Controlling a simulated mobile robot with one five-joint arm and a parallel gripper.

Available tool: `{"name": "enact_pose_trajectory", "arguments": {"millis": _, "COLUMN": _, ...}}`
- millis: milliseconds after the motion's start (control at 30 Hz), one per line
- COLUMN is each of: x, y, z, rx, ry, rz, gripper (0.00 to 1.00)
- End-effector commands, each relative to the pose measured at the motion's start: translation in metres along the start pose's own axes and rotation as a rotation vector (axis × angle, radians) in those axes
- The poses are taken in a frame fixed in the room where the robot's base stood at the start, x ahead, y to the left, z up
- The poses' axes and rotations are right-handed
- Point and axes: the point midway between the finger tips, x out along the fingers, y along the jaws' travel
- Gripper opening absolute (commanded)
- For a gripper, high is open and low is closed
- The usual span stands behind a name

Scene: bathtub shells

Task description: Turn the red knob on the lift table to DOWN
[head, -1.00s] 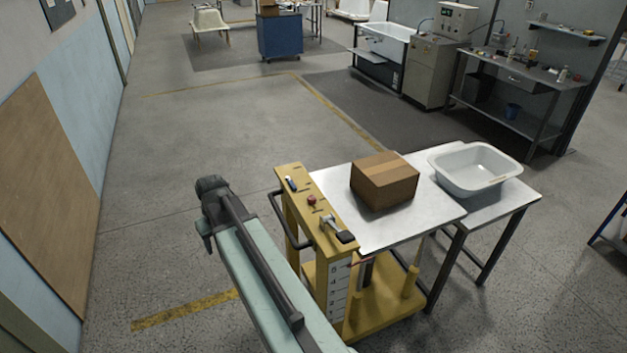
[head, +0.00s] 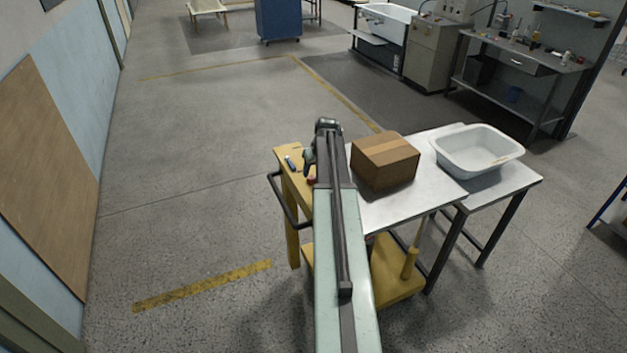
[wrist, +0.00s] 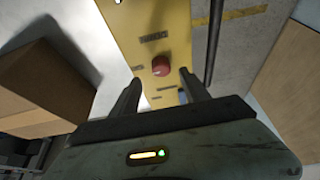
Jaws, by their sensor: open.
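The red knob (wrist: 161,66) sits on the yellow top panel (wrist: 135,25) of the lift table, with dark label marks around it that are too small to read. In the head view the knob (head: 312,181) shows only partly beside my arm. My gripper (wrist: 160,88) is open and empty above the panel. In the wrist view the knob lies just beyond and between its two fingertips, apart from them. In the head view my gripper (head: 309,165) is over the panel, and my arm hides much of the lift table's yellow column.
A cardboard box (head: 385,160) stands on the metal tabletop close right of my arm. A white basin (head: 478,148) stands farther right. A black handle bar (head: 281,200) runs along the panel's left side. The floor to the left is clear.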

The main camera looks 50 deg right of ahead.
Motion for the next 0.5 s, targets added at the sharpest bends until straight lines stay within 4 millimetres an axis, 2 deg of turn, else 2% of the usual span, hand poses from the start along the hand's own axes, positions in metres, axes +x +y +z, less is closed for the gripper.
{"name": "enact_pose_trajectory", "arguments": {"millis": 33, "x": 0.018, "y": 0.000, "z": 0.002, "rx": 0.000, "ry": 0.000, "rz": 0.000, "gripper": 0.54}}
{"name": "enact_pose_trajectory", "arguments": {"millis": 200, "x": 0.048, "y": 0.000, "z": 0.002, "rx": -0.001, "ry": 0.000, "rz": 0.000, "gripper": 0.54}}
{"name": "enact_pose_trajectory", "arguments": {"millis": 300, "x": 0.057, "y": -0.001, "z": 0.001, "rx": -0.002, "ry": 0.000, "rz": 0.000, "gripper": 0.54}}
{"name": "enact_pose_trajectory", "arguments": {"millis": 500, "x": 0.055, "y": -0.002, "z": 0.000, "rx": -0.002, "ry": 0.000, "rz": -0.001, "gripper": 0.54}}
